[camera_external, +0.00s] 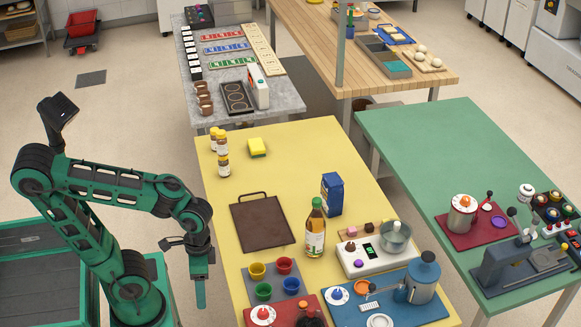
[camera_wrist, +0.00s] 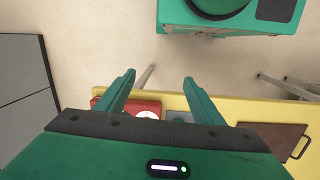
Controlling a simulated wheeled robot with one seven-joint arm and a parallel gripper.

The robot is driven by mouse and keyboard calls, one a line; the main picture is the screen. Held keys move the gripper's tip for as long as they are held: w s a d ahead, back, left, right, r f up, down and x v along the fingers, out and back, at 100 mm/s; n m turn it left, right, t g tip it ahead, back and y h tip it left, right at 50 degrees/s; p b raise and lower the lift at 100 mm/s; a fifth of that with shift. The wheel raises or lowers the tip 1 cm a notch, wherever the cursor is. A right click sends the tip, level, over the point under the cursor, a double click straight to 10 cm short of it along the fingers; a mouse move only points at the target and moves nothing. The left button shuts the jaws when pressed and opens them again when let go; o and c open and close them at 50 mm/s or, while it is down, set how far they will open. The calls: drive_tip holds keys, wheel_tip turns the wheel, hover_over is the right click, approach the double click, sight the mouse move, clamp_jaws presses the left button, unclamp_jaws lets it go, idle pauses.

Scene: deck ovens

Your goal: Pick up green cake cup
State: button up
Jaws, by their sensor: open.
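The green cake cup (camera_external: 263,291) stands on a grey mat (camera_external: 246,272) at the left edge of the yellow table. Yellow (camera_external: 257,271), red (camera_external: 284,265) and blue (camera_external: 291,285) cups stand close around it. My gripper (camera_external: 200,300) points down to the left of the table, apart from the cups. In the wrist view my gripper (camera_wrist: 159,77) has its two fingers spread with nothing between them.
A brown tray (camera_external: 262,222) lies behind the cups; it also shows in the wrist view (camera_wrist: 272,141). A red unit (camera_external: 262,313) stands in front of the cups. Open floor lies left of the table.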

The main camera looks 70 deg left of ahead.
drive_tip(key=w+a+f+n+h, duration=0.3)
drive_tip(key=w+a+n+h, duration=0.25)
drive_tip(key=w+n, duration=0.65)
drive_tip(key=w+a+r+n+t+h, duration=0.3)
drive_tip(key=a+r+n+t+h, duration=0.3)
drive_tip(key=a+n, duration=0.45)
drive_tip(key=n, duration=0.1)
approach(268, 296)
drive_tip(key=v, duration=0.3)
drive_tip(key=shift+a+r+y, duration=0.15)
drive_tip(key=shift+r+y, duration=0.05)
drive_tip(key=shift+y, duration=0.05)
drive_tip(key=shift+f, duration=0.3)
drive_tip(key=x, duration=1)
drive_tip(key=shift+w+d+f, duration=0.15)
drive_tip(key=shift+d, duration=0.2)
drive_tip(key=c, duration=1.1)
